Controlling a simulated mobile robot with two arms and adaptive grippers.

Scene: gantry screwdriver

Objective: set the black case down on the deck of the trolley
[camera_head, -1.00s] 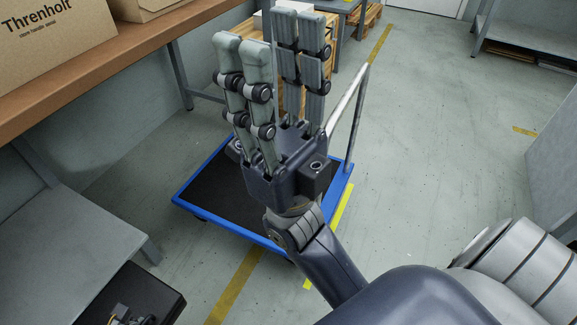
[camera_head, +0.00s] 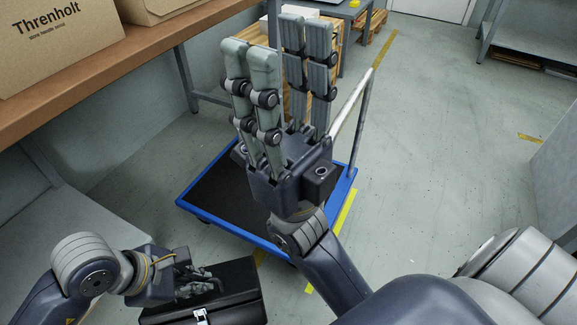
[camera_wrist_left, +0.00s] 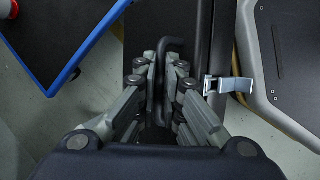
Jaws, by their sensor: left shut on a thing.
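The black case (camera_head: 238,283) has a silver latch and shows at the bottom of the head view. My left gripper (camera_head: 205,285) is shut on its handle, which shows between the fingers in the left wrist view (camera_wrist_left: 172,47). The trolley (camera_head: 277,251) has a blue rim, a bare-looking black deck (camera_head: 218,192) and a grey push bar. The case is in front of the trolley's near edge, not over the deck. My right gripper (camera_head: 280,50) is raised with its fingers apart and empty, hiding part of the deck.
A wooden-edged bench (camera_head: 140,42) with cardboard boxes (camera_head: 60,40) stands at the upper left. A grey table (camera_head: 35,225) is at the left. A wooden crate (camera_head: 272,62) stands behind the trolley. The floor (camera_head: 430,170) to the right is clear.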

